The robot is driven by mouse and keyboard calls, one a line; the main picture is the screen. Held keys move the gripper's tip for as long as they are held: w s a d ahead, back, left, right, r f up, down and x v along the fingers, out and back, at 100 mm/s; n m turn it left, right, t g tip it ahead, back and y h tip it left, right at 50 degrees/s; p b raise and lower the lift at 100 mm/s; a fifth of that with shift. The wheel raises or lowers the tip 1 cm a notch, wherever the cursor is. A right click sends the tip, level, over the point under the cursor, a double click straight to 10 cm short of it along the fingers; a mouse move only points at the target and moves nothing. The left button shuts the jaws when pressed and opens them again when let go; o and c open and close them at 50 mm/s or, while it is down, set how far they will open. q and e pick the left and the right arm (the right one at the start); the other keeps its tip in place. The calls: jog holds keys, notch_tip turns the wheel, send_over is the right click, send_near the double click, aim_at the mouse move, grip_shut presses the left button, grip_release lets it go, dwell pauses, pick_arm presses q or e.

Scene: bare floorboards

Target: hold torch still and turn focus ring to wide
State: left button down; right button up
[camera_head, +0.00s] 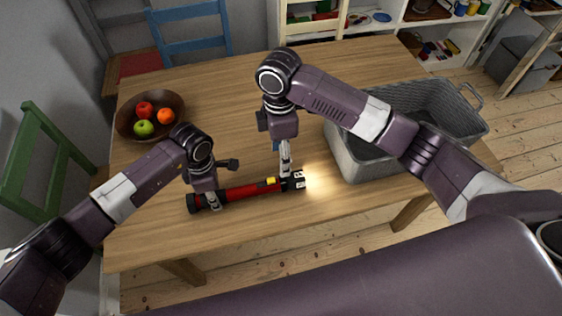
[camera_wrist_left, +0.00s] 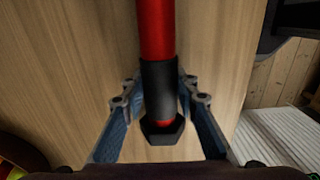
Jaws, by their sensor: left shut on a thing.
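A red torch (camera_head: 240,193) with black ends lies on the wooden table, its head to the right and a warm glow on the wood beyond it. A small yellow part (camera_head: 271,181) shows near its head. My left gripper (camera_head: 212,200) is shut on the torch near its black tail. The left wrist view shows the black tail (camera_wrist_left: 160,95) between the fingers of this gripper (camera_wrist_left: 160,108). My right gripper (camera_head: 287,180) points down at the torch head (camera_head: 299,180). Its fingers hide part of the head and focus ring, and I cannot tell whether they grip it.
A grey woven basket (camera_head: 352,165) stands at the table's right side, close to my right arm. A dark bowl (camera_head: 124,128) with several fruits stands at the left. Bare table (camera_head: 220,90) lies behind the torch. Blue and green chairs stand around the table, and shelves stand behind.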

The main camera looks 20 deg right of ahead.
aim_at(283, 179)
jog(key=f, duration=1.1)
jog(key=shift+s+d+f, duration=0.2)
jog(key=shift+s+f, duration=0.1)
jog(key=shift+f, duration=0.05)
jog(key=shift+c, duration=0.7)
